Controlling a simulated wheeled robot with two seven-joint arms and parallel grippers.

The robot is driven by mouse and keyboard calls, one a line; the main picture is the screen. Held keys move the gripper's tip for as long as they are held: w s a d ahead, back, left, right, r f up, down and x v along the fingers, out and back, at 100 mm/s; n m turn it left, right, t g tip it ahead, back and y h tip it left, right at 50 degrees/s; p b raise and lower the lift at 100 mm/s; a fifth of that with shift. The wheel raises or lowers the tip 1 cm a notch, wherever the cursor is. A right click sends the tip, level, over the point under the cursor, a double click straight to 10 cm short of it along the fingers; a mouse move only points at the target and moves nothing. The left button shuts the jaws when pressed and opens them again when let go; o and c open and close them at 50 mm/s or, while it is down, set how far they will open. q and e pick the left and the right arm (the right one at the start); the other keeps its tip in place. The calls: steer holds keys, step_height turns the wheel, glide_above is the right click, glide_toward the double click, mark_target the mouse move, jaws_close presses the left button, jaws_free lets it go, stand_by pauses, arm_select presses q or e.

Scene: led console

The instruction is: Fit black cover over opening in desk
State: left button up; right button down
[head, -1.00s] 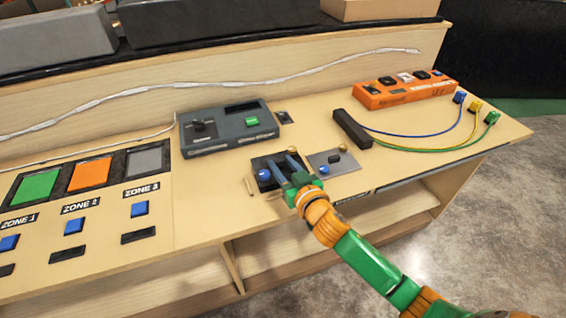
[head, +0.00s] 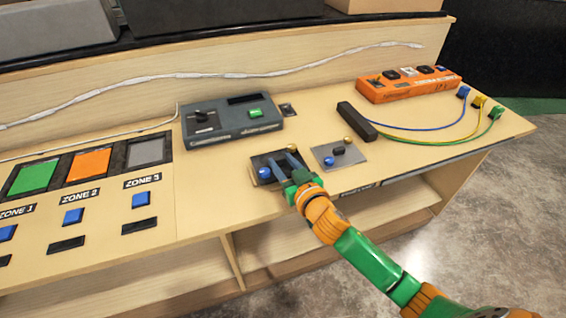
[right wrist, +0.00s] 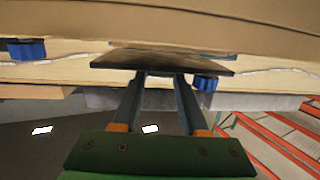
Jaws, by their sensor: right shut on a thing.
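The black cover (head: 275,159) is a flat dark plate at the middle of the desk (head: 215,190). My right gripper (head: 284,161) is shut on it from above and in front. In the right wrist view the cover (right wrist: 150,60) lies across the tips of my right gripper (right wrist: 160,78), seen nearly edge-on. A blue knob (head: 264,173) and a brass knob (head: 292,148) show at the cover's left and far right corners. The opening is hidden, and I cannot tell whether the cover sits flush. My left gripper is out of view.
A grey plate with knobs (head: 326,151) lies just right of the cover. Behind are a dark grey box (head: 232,130) and an orange box (head: 408,89). A black bar (head: 357,121) with coloured wires lies to the right. Zone buttons (head: 73,216) are at left.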

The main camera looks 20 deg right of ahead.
steer(key=shift+f+b, duration=0.8)
steer(key=shift+f, duration=0.25)
stand_by(0.7)
steer(key=shift+c, duration=1.8)
jaws_free()
steer(key=s, duration=0.4)
steer(key=s+d+r, duration=0.1)
steer(key=s, duration=0.2)
steer(key=shift+s, duration=0.1)
